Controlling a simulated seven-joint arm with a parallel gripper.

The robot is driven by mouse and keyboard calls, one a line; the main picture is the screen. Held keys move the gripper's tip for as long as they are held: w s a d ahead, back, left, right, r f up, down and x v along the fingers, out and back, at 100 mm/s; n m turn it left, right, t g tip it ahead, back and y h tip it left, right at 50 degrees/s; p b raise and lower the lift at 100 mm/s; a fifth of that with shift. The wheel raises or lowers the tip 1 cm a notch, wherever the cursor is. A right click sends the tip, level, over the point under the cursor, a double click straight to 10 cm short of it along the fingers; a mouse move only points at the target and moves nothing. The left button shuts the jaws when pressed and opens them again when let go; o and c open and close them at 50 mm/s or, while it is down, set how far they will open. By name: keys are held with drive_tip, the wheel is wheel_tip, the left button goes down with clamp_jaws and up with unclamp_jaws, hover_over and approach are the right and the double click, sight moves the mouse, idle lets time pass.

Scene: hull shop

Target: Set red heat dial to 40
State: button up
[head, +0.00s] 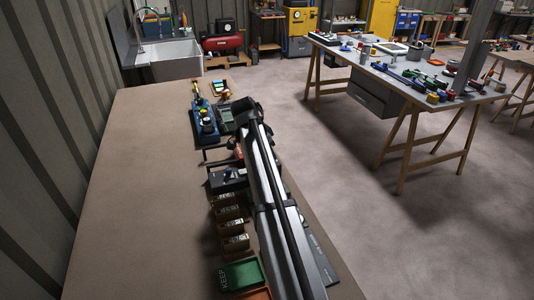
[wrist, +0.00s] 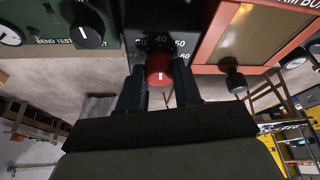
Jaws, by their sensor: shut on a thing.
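The red heat dial (wrist: 159,68) sits on a dark panel (wrist: 158,18) in the wrist view, below an arc of white numbers in which 40 stands near the top centre, with 50 and 60 to its right. A short white mark on the dial's face looks about upright, in line with the 40. My gripper (wrist: 160,80) is shut on the dial, one dark finger on each side of it. In the head view my arm covers the gripper and the dial.
In the wrist view a black knob (wrist: 88,28) on a green panel is at the left, and an orange-framed box (wrist: 245,35) is at the right. In the head view a green tray (head: 241,275) lies at the bench's front; the bench's left side (head: 135,190) is clear.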

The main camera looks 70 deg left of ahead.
drive_tip(key=shift+m, duration=0.6)
drive_tip(key=o, duration=1)
drive_tip(key=shift+o, duration=0.2)
drive_tip(key=shift+r, duration=0.1)
drive_tip(key=a+v, duration=0.1)
drive_tip(key=v, duration=1.2)
drive_tip(key=shift+s+d+r, duration=0.15)
drive_tip(key=shift+d+r, duration=0.1)
